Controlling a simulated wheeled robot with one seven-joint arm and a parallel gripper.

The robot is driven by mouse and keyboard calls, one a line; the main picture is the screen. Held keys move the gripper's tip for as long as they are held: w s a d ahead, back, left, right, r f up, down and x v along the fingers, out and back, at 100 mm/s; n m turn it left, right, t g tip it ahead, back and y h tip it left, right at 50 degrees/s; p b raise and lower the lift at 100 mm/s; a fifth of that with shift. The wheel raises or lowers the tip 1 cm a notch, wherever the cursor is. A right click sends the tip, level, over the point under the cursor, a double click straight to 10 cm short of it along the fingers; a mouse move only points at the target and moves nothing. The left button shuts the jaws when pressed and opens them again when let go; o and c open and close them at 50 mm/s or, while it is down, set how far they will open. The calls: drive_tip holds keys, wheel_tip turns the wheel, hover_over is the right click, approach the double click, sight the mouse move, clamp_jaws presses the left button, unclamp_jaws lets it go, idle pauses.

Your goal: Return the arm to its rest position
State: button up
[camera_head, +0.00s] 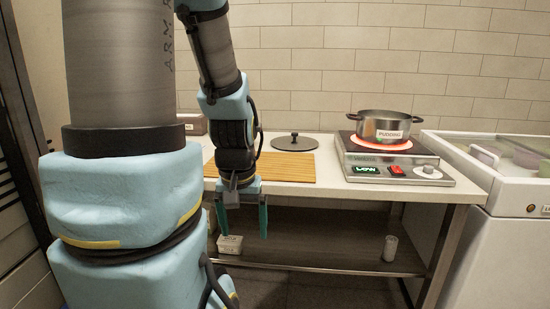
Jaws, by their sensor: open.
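My gripper (243,217) hangs from my arm in front of the table's front edge, fingers pointing down. Its two green fingers are apart, with nothing seen between them. My arm's large blue and grey links fill the left of the view and hide part of the table and the wall behind.
A steel pot (383,131) labelled PUDDING stands on a glowing red hob (430,160) on the white table (329,168). A dark lid (294,142) lies by a wooden board (293,169). A white chest (480,215) stands right. A lower shelf (320,248) holds a white container (230,244) and cup (390,248).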

wheel_tip(320, 180, up, 14)
drive_tip(key=p, duration=1.2)
drive_tip(key=shift+f, duration=0.25)
